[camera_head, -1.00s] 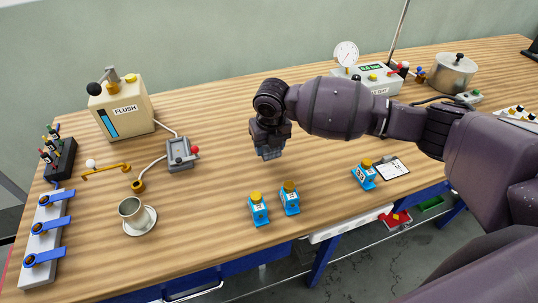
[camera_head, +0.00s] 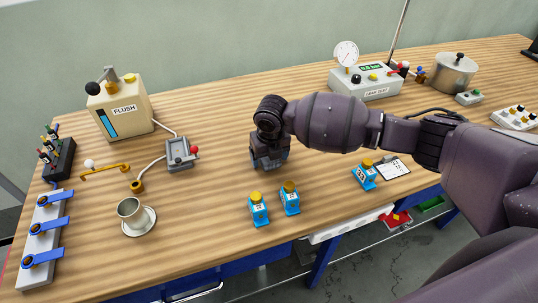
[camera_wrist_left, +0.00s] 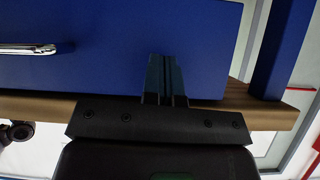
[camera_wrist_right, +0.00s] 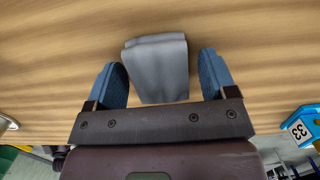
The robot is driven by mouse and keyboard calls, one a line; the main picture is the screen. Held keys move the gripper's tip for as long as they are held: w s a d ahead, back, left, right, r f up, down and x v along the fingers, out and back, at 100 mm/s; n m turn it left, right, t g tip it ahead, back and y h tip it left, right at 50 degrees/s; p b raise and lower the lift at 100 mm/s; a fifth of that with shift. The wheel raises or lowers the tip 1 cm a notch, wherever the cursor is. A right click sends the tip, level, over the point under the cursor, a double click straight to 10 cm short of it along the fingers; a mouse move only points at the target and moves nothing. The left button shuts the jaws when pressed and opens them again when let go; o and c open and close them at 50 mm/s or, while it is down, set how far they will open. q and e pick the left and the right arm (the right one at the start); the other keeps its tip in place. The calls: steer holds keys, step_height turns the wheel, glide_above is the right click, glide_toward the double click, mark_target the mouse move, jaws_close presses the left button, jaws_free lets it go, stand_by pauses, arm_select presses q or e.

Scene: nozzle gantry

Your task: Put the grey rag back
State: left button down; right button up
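The grey rag (camera_wrist_right: 158,70) lies folded on the wooden tabletop, seen in the right wrist view. My right gripper (camera_wrist_right: 160,60) is open, with one blue finger on each side of the rag and a small gap at each side. In the head view my right gripper (camera_head: 269,163) is low over the middle of the table, behind the two blue bottles, and it hides the rag there. My left gripper (camera_wrist_left: 164,80) is shut and empty, in front of a blue drawer front; it is outside the head view.
Two blue yellow-capped bottles (camera_head: 259,209) (camera_head: 290,199) stand near the front edge, with a third bottle (camera_head: 366,174) to the right beside a clipboard (camera_head: 393,168). A metal cup (camera_head: 131,210), grey switch box (camera_head: 181,155) and flush tank (camera_head: 121,108) stand left. The table behind my right gripper is clear.

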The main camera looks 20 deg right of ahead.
steer(key=shift+r, duration=0.5)
step_height(320, 180, up, 11)
steer(key=s+p, duration=0.1)
steer(key=shift+s+r, duration=0.15)
steer(key=shift+s, duration=0.1)
stand_by(0.3)
